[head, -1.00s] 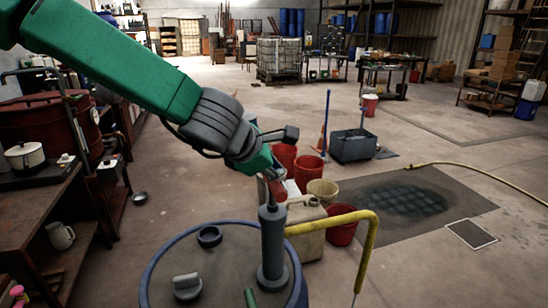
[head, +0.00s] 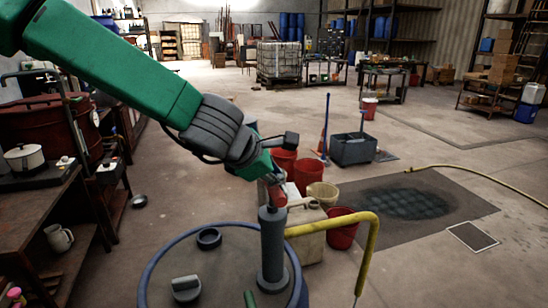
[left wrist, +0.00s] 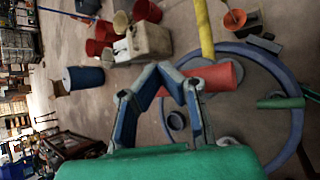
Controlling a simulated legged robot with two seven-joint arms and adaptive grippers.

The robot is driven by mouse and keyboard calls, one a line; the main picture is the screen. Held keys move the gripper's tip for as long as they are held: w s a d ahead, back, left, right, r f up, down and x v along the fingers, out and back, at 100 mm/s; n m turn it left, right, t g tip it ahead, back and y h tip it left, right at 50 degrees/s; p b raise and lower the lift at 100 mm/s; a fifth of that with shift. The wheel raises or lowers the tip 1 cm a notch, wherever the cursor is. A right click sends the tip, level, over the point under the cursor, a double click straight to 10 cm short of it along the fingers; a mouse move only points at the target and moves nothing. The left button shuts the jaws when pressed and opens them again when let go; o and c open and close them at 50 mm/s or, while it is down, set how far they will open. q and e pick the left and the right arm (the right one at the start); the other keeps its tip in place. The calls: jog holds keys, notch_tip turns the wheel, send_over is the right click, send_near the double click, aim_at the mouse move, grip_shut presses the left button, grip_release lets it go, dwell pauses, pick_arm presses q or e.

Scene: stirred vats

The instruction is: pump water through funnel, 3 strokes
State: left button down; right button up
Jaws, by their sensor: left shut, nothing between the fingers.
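A grey hand pump (head: 272,245) stands upright on the lid of a blue-rimmed drum (head: 150,275). Its red handle (head: 278,195) shows at the top, and also in the left wrist view (left wrist: 218,77). A yellow spout pipe (head: 372,240) bends down to the right of the pump. In the left wrist view an orange funnel (left wrist: 235,18) sits on a container near the yellow pipe. My left gripper (left wrist: 158,70) is shut and empty, its fingertips beside the red handle; whether they touch it I cannot tell. My right gripper is out of view.
Red buckets (head: 342,236), a beige canister (head: 307,240) and a dark blue bin (head: 352,148) stand beyond the drum. A workbench (head: 50,205) runs along the left. A yellow hose (head: 480,172) lies on the right floor, by a dark floor patch. The floor farther back is mostly clear.

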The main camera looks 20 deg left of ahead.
pick_arm(q)
jog(key=shift+f+b, duration=0.75)
jog(key=shift+f, duration=0.3)
dwell(0.4)
jog(key=shift+r, duration=0.1)
notch_tip(320, 180, up, 3)
jog(key=p, duration=0.3)
jog(key=shift+a+r+p, duration=0.15)
jog(key=shift+r+p, duration=0.05)
jog(key=shift+p, duration=0.2)
jog(key=r+p, duration=0.4)
jog(key=shift+a, duration=0.35)
jog(key=shift+r+p, duration=0.3)
jog(key=shift+r, duration=0.05)
notch_tip(320, 180, up, 6)
jog(key=p, duration=0.6)
